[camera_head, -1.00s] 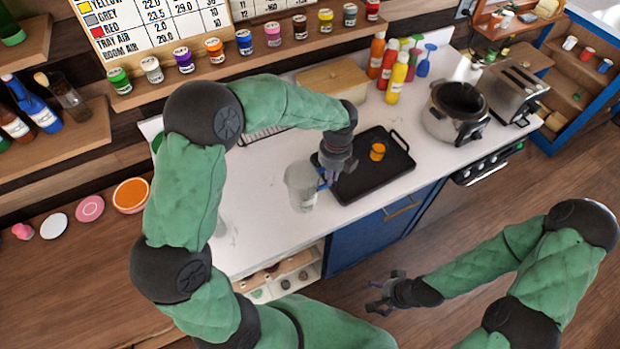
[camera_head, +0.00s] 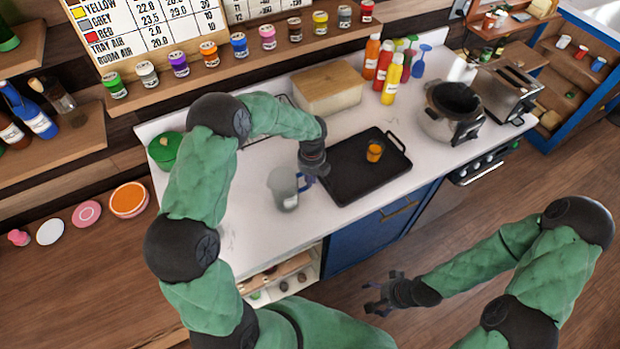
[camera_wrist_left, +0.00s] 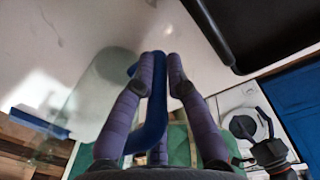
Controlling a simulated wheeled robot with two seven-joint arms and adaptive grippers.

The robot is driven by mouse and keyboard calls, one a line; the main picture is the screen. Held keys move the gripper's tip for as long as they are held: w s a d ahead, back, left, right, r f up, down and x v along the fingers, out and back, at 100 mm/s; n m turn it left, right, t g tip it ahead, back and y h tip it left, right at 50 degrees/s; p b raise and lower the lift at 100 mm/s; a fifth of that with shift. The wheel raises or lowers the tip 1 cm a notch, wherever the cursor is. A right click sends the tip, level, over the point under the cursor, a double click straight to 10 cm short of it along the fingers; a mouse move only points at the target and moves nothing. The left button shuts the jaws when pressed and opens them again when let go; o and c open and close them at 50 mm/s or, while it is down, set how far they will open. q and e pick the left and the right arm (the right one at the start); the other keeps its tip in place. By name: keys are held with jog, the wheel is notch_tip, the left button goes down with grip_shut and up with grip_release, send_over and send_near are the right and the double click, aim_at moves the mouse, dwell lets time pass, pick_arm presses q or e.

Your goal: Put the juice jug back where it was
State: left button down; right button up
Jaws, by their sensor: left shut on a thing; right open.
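The juice jug (camera_head: 283,190) is a clear greyish jug with a blue handle. It is over the white counter, left of the black tray, and looks roughly upright. I cannot tell whether its base touches the counter. My left gripper (camera_head: 309,178) is shut on its handle, at the jug's right side. In the left wrist view the blue handle (camera_wrist_left: 151,128) passes between the fingers, with the clear jug body (camera_wrist_left: 92,100) to the left. My right gripper (camera_head: 376,300) is open and empty, in front of the blue cabinet and away from the counter.
A glass of orange juice (camera_head: 375,151) stands on the black tray (camera_head: 350,184). A wooden box (camera_head: 328,92), sauce bottles (camera_head: 392,80), a cooker (camera_head: 450,112) and a toaster (camera_head: 508,90) stand at the back and right. A green round pot (camera_head: 164,150) is at the left. Counter left of the jug is clear.

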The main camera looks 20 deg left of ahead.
pick_arm(q)
jog(key=shift+f, duration=0.1)
jog(key=c, duration=1.3)
grip_release()
jog(key=shift+o, duration=0.2)
notch_tip(320, 180, up, 12)
jog(key=shift+w+d+r, duration=0.1)
jog(key=shift+d+r, duration=0.05)
